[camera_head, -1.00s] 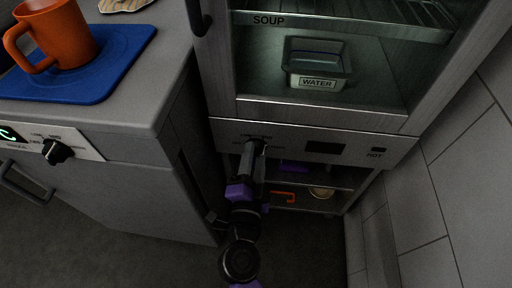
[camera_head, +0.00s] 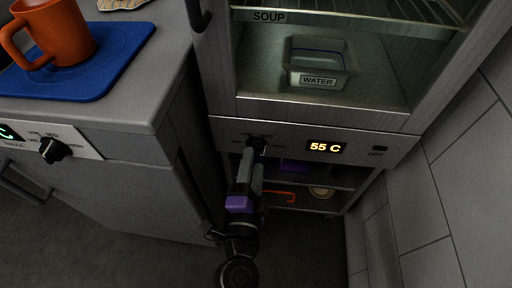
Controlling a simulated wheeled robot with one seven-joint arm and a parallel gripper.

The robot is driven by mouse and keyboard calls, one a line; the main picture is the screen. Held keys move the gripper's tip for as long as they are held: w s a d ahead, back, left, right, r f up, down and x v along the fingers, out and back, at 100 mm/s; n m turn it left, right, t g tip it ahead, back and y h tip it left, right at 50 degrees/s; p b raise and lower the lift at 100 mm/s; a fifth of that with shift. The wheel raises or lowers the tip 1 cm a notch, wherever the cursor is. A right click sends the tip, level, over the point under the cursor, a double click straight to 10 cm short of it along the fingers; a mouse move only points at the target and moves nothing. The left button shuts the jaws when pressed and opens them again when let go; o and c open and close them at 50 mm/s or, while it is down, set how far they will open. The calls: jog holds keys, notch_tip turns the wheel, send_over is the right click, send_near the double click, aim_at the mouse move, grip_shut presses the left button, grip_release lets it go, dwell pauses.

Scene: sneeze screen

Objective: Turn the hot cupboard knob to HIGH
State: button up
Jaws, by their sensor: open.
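The hot cupboard's control panel (camera_head: 345,150) runs below the glass cabinet and has a small black knob (camera_head: 258,145) at its left. Small labels ring the knob, but I cannot read which one it points to. A lit display (camera_head: 326,147) on the panel reads 55 C, and "HOT" is printed at the right. My gripper (camera_head: 252,164) is open, with its two grey fingers pointing up at the panel just below the knob. The fingertips look clear of the knob, though the exact gap is hard to judge.
Left is a grey counter unit with another black knob (camera_head: 53,149), and an orange mug (camera_head: 54,34) on a blue mat (camera_head: 92,72). A WATER pan (camera_head: 318,80) sits inside the cabinet. Low shelves (camera_head: 315,183) lie below the panel; a tiled wall (camera_head: 450,170) closes the right.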

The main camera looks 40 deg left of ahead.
jog(key=b+v, duration=0.1)
jog(key=v, duration=0.2)
jog(key=shift+s, duration=0.1)
dwell(0.7)
